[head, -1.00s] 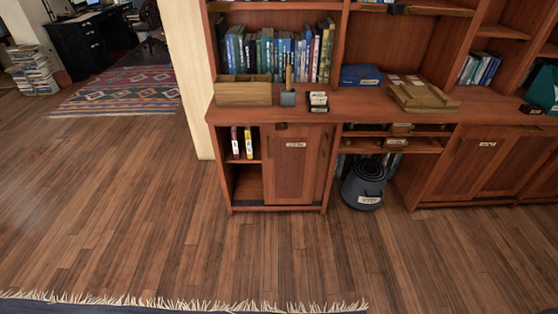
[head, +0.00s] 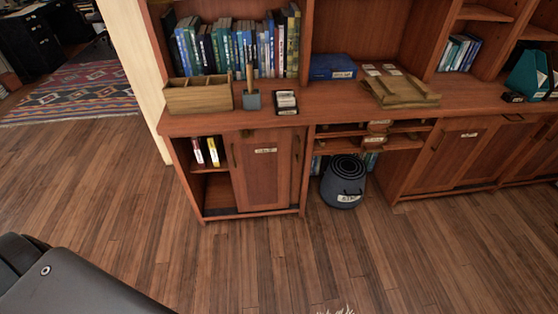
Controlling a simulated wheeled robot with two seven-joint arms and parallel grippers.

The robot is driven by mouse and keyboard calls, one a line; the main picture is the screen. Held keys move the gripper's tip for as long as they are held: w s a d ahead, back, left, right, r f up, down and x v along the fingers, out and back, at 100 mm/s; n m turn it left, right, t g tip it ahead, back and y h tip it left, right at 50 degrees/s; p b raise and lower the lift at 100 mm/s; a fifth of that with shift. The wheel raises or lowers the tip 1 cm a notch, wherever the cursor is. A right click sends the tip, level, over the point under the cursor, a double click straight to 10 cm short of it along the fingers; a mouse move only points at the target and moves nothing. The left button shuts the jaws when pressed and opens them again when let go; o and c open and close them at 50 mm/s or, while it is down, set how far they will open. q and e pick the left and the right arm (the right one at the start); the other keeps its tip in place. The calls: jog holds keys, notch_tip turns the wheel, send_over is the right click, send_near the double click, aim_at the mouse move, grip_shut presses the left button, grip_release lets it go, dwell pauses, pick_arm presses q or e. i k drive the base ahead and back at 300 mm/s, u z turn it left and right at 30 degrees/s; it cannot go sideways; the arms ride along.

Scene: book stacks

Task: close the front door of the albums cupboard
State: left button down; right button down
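The low cupboard (head: 183,172) under the left end of the counter appears to be the albums cupboard; its label is too small to read. Its wooden front door panel (head: 265,183) stands over the middle and right of the opening, with a white label near its top and a dark handle at its left edge. A strip of a second panel (head: 297,160) shows at its right. The left part of the opening is uncovered, showing a shelf with a few red, white and yellow spines (head: 206,152). Neither gripper is in view; a dark part of my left arm shows at lower left.
A dark bin (head: 343,183) stands on the floor right of the cupboard, under pull-out shelves. A wooden box (head: 198,95), a small pot and a tray (head: 401,91) sit on the counter.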

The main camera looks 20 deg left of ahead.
aim_at(260, 165)
jog(key=z, duration=0.05)
jog(key=i, duration=1.1)
jog(key=u, duration=0.5)
